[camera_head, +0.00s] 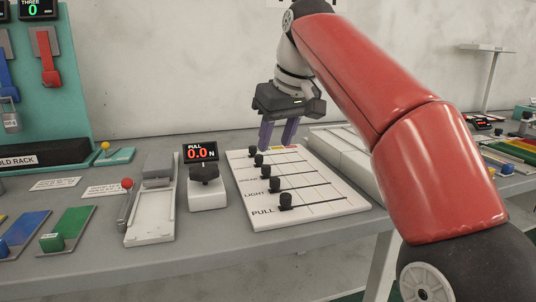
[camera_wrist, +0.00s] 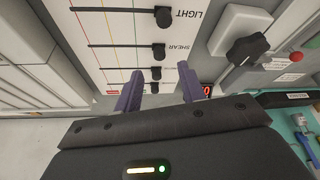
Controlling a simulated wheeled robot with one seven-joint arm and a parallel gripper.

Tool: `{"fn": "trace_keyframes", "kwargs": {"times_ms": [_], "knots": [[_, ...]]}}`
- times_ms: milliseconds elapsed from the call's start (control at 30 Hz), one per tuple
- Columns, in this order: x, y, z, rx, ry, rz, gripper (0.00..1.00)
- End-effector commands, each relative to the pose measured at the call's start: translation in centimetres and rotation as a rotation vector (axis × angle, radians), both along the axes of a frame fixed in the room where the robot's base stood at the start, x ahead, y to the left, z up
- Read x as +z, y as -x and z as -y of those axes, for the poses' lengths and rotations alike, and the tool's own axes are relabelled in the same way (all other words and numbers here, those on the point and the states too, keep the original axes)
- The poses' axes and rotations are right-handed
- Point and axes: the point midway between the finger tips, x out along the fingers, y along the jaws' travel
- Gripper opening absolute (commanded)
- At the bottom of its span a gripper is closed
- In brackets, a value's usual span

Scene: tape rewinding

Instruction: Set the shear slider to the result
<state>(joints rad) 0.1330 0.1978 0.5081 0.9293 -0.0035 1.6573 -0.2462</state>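The white slider board (camera_head: 310,196) lies on the table with several black knobs, all at the label end of their lines. The shear slider (camera_wrist: 159,50) is the black knob beside the SHEAR label in the wrist view; in the head view it (camera_head: 266,171) sits between the LIGHT knob and the farther knobs. My gripper (camera_head: 276,148) is open, its purple fingers pointing down over the board's far end. In the wrist view my gripper (camera_wrist: 162,70) has another knob (camera_wrist: 155,74) between its fingers in the picture, with the shear knob just beyond the tips. Contact cannot be told.
A force gauge (camera_head: 207,180) reading PULL 0.0 N stands left of the board. A white device with a red-knobbed lever (camera_head: 152,212) is farther left. A teal rack (camera_head: 85,65) stands behind at left. White blocks (camera_head: 345,150) lie right of the board.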

Motion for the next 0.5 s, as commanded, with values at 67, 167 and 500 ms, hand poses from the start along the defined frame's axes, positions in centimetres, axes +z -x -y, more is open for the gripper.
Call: {"fn": "trace_keyframes", "kwargs": {"times_ms": [67, 167, 500], "knots": [[-0.1, 0.0, 0.0, 0.001, -0.001, 0.001, 0.4], [-1.0, -0.3, -0.2, 0.002, -0.001, -0.002, 0.4], [-5.9, -2.0, -1.3, 0.002, -0.001, -0.001, 0.4]]}}
